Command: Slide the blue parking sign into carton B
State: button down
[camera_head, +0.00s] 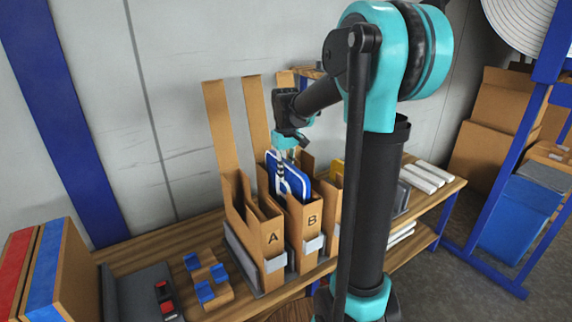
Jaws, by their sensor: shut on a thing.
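The blue parking sign (292,177) has a white border and a white mark. It stands upright, with its lower part hidden inside carton B (306,232), a tall brown carton with the letter B on its front. My gripper (283,160) is above carton B, shut on the upper part of the sign. The fingers are small in the picture and partly overlap the sign. How deep the sign sits in the carton is hidden by the carton's front wall.
Carton A (272,238) stands left of carton B, with its tall flap up. Another carton is partly hidden behind my arm at right. Blue-and-brown blocks (207,285) and a dark tray (140,295) lie left on the wooden bench. White rolls (428,175) lie at right.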

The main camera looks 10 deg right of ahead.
notch_tip(320, 180, down, 9)
dwell(0.7)
jog(key=shift+f, duration=0.6)
dwell(0.9)
jog(key=c, duration=1.3)
grip_release()
jog(key=shift+c, duration=0.2)
notch_tip(320, 180, up, 12)
jog(key=shift+s, duration=0.1)
